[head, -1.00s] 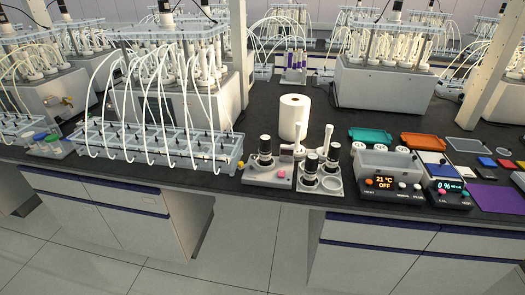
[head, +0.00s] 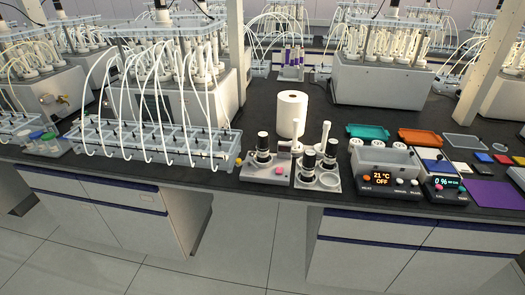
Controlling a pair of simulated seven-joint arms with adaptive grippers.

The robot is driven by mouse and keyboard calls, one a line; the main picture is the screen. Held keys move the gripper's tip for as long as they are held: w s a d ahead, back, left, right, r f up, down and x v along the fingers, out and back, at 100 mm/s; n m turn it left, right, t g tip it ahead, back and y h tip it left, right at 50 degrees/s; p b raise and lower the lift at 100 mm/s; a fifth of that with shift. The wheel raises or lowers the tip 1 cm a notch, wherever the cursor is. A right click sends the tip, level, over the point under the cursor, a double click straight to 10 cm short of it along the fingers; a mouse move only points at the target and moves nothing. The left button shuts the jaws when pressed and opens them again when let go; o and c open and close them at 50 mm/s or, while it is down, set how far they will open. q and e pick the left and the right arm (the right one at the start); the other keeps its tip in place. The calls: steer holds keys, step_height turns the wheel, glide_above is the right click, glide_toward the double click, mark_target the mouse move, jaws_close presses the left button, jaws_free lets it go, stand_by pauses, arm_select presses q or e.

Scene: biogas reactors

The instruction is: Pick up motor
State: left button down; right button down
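Several upright black cylinders with pale bands, which may be motors, stand at the front of the bench. One black cylinder (head: 263,146) stands on the left grey holder (head: 254,174), which has a small display and a pink button. Another black cylinder (head: 308,160) stands on the right grey holder (head: 331,183), with a further one (head: 329,163) close behind it to the right. I cannot tell for sure which one is the motor. A similar dark-bodied unit (head: 162,15) sits on top of a reactor at the back left. Neither gripper shows in the head view.
A paper roll (head: 292,114) stands behind the holders. A tubed rack (head: 150,148) is to their left. A grey device with a display (head: 388,181), a teal tray (head: 368,132) and an orange tray (head: 420,138) are to their right. The dark bench top between the reactors is partly clear.

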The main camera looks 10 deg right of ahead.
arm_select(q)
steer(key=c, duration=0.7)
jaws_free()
